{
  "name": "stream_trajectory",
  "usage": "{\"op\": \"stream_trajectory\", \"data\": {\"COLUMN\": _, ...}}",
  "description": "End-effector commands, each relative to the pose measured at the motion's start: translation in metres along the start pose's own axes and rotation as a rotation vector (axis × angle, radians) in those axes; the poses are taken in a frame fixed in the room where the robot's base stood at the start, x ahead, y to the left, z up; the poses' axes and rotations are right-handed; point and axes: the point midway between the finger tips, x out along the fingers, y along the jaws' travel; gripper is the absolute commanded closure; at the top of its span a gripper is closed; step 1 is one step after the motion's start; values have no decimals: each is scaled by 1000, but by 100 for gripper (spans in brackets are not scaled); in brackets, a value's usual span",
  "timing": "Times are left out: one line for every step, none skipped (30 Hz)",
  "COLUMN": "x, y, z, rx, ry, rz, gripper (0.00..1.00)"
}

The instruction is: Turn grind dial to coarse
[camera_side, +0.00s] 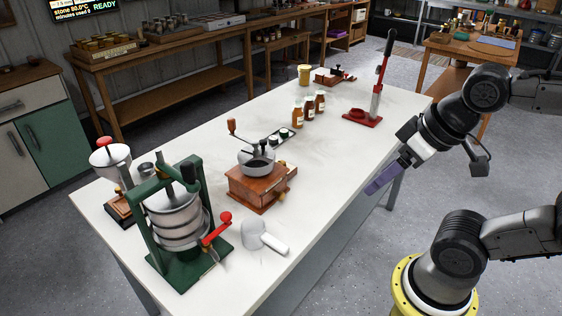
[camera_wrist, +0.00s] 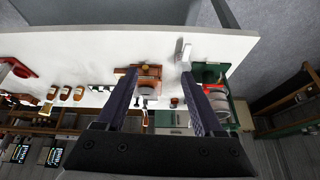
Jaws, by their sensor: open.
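A wooden box grinder (camera_side: 255,188) with a grey bowl top and a crank stands near the middle of the white table. A small brass-coloured knob (camera_side: 281,196) is on its right side; I cannot tell whether this is the grind dial, and no dial markings are readable. The grinder also shows in the wrist view (camera_wrist: 150,70), beyond the fingers. My gripper (camera_side: 374,187), with purple fingers, hangs off the table's right edge, well apart from the grinder. In the wrist view the gripper (camera_wrist: 158,75) is open and empty.
A green press (camera_side: 178,222) and a white handled cup (camera_side: 254,235) stand on the front left of the table (camera_side: 340,160). Several amber bottles (camera_side: 308,108) and a red lever stand (camera_side: 375,100) are farther back. The table strip between grinder and gripper is clear.

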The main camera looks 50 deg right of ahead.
Motion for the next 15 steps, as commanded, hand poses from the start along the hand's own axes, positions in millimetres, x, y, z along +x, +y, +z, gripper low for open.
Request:
{"op": "stream_trajectory", "data": {"x": -3, "y": 0, "z": -1, "rx": 43, "ry": -2, "rz": 0, "gripper": 31}}
{"op": "stream_trajectory", "data": {"x": -8, "y": 0, "z": -6, "rx": 76, "ry": 7, "rz": -1, "gripper": 31}}
{"op": "stream_trajectory", "data": {"x": -16, "y": -1, "z": -16, "rx": 126, "ry": 24, "rz": -3, "gripper": 31}}
{"op": "stream_trajectory", "data": {"x": -22, "y": -2, "z": -23, "rx": 162, "ry": 29, "rz": -4, "gripper": 31}}
{"op": "stream_trajectory", "data": {"x": -26, "y": -2, "z": -32, "rx": 197, "ry": 31, "rz": -5, "gripper": 31}}
{"op": "stream_trajectory", "data": {"x": -32, "y": -2, "z": -43, "rx": 244, "ry": 29, "rz": -3, "gripper": 31}}
{"op": "stream_trajectory", "data": {"x": -35, "y": -2, "z": -52, "rx": 278, "ry": 27, "rz": -2, "gripper": 31}}
{"op": "stream_trajectory", "data": {"x": -38, "y": -2, "z": -62, "rx": 312, "ry": 25, "rz": 0, "gripper": 31}}
{"op": "stream_trajectory", "data": {"x": -41, "y": -2, "z": -74, "rx": 357, "ry": 19, "rz": 3, "gripper": 31}}
{"op": "stream_trajectory", "data": {"x": -43, "y": -1, "z": -84, "rx": 390, "ry": 15, "rz": 6, "gripper": 31}}
{"op": "stream_trajectory", "data": {"x": -44, "y": 0, "z": -94, "rx": 424, "ry": 9, "rz": 10, "gripper": 31}}
{"op": "stream_trajectory", "data": {"x": -46, "y": 1, "z": -108, "rx": 468, "ry": 2, "rz": 15, "gripper": 31}}
{"op": "stream_trajectory", "data": {"x": -46, "y": 2, "z": -119, "rx": 502, "ry": -4, "rz": 20, "gripper": 31}}
{"op": "stream_trajectory", "data": {"x": -45, "y": 3, "z": -129, "rx": 537, "ry": -12, "rz": 26, "gripper": 31}}
{"op": "stream_trajectory", "data": {"x": -43, "y": 5, "z": -144, "rx": 582, "ry": -23, "rz": 33, "gripper": 31}}
